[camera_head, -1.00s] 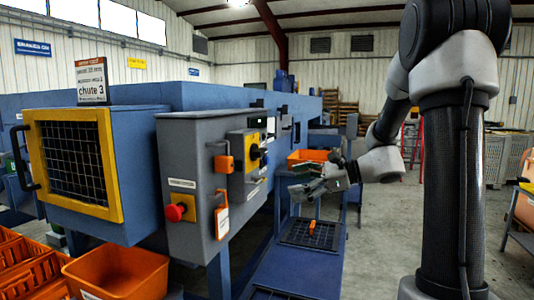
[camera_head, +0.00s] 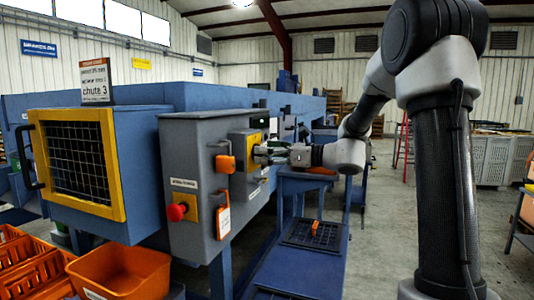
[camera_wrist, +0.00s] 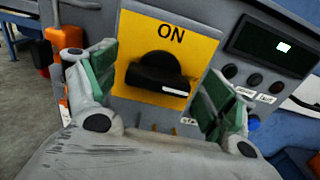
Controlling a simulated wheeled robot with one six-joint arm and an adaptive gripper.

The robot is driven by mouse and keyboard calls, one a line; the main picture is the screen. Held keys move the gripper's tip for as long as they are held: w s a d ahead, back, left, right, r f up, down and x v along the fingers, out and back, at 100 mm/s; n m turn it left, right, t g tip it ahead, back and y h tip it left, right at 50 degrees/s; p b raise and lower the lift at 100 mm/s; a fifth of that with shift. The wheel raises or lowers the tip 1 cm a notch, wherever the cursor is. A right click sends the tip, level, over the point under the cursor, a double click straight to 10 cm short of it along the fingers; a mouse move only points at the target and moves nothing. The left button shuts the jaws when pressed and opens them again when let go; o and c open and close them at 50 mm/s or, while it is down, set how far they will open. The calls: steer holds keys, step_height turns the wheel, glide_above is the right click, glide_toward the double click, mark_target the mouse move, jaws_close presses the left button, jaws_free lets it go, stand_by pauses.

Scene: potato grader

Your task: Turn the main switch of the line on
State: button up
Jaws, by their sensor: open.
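The main switch is a black rotary knob (camera_wrist: 158,74) on a yellow plate (camera_wrist: 190,36) marked ON at the top. In the wrist view the knob's handle bar lies roughly crosswise, its thick end toward the lower right. My gripper (camera_wrist: 158,88) is open, with one green-padded finger on each side of the knob. I cannot tell whether either pad touches it.
In the wrist view, a dark display (camera_wrist: 272,48) and several round buttons (camera_wrist: 254,80) sit right of the knob.

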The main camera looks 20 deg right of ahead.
steer(key=c, duration=1)
steer(key=shift+n, duration=0.4)
steer(key=shift+s+a+f+n, duration=0.1)
steer(key=shift+f+n, duration=0.05)
steer(key=shift+n, duration=4.1)
steer(key=shift+s+a+f+n, duration=0.1)
steer(key=shift+n, duration=4.15)
